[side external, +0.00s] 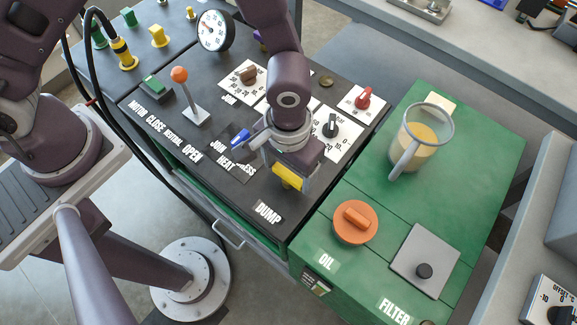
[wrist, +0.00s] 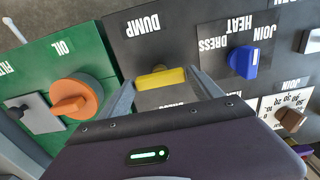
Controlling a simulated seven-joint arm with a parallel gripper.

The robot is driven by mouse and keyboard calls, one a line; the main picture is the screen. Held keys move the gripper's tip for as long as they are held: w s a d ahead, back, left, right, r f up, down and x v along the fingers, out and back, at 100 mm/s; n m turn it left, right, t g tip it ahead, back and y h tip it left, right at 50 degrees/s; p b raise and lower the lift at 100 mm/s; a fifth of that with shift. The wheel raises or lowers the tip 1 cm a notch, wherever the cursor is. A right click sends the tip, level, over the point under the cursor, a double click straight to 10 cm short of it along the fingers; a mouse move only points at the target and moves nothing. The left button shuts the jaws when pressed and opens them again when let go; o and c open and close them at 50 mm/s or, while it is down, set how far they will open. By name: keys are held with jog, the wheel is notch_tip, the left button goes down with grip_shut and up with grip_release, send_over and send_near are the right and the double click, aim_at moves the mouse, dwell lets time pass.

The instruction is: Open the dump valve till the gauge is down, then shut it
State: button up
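The dump valve's yellow handle (side external: 289,177) is by the DUMP label on the black panel. In the wrist view the yellow handle (wrist: 160,77) lies crosswise between my fingertips. My gripper (wrist: 160,82) is spread wide, with one finger near each end of the handle. I cannot tell whether the fingers touch it. In the side view my gripper (side external: 290,180) is low over the valve and hides part of it. The round white-faced gauge (side external: 214,30) stands at the back of the panel. Its needle is too small to read surely.
A blue switch (wrist: 243,61) sits close beside my gripper. An orange-knobbed lever (side external: 187,95) and dials stand farther back. On the green top are an orange OIL cap (side external: 355,221), a grey FILTER plate (side external: 427,262) and a jug (side external: 421,139). Black hoses hang at the left.

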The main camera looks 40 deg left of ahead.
jog(key=c, duration=0.9)
jog(key=m, duration=0.8)
jog(key=shift+m, duration=0.3)
jog(key=m, duration=0.4)
jog(key=shift+m, duration=2)
